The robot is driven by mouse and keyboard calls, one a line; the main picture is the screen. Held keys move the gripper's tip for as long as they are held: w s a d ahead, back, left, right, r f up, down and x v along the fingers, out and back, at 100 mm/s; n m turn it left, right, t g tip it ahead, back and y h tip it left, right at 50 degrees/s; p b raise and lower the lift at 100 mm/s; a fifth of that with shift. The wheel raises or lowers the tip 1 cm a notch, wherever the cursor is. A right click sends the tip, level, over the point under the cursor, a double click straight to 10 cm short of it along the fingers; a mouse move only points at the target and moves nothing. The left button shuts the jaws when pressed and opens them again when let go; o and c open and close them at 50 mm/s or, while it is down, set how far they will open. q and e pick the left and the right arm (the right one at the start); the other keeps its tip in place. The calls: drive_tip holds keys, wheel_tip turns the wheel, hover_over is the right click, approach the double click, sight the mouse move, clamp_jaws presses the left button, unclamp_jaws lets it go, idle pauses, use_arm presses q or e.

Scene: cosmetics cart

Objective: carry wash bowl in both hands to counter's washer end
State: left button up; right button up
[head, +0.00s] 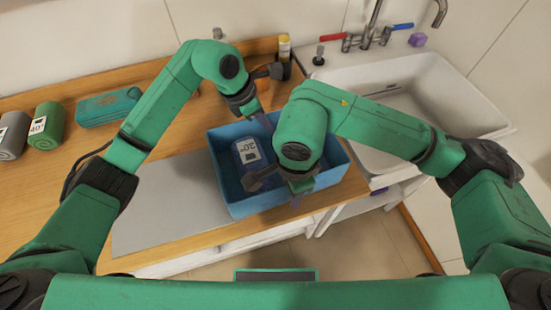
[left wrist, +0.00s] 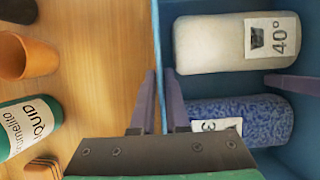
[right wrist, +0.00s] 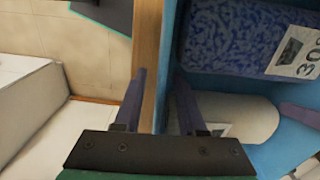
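The blue wash bowl (head: 222,172) sits near the counter's front edge, partly hidden by my arms. A blue rolled towel marked 30° (head: 247,152) lies inside; it also shows in the left wrist view (left wrist: 262,112), beside a white roll marked 40° (left wrist: 215,45). My left gripper (head: 262,120) is at the far wall, its fingers (left wrist: 160,78) closed in on both sides of the rim (left wrist: 160,30). My right gripper (head: 300,192) is at the near wall, one finger outside and one inside (right wrist: 160,78), with a visible gap between the fingers.
The white sink (head: 440,90) with its faucet (head: 368,35) is right of the bowl. A grey mat (head: 165,205) lies left of it. Green (head: 47,125) and grey (head: 14,135) rolls and a teal case (head: 105,108) stand further left. An orange cup (left wrist: 25,55) and green bottle (left wrist: 28,122) are behind the bowl.

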drive_tip(key=shift+s, duration=0.1)
clamp_jaws()
drive_tip(key=shift+r, duration=0.1)
idle(1.4)
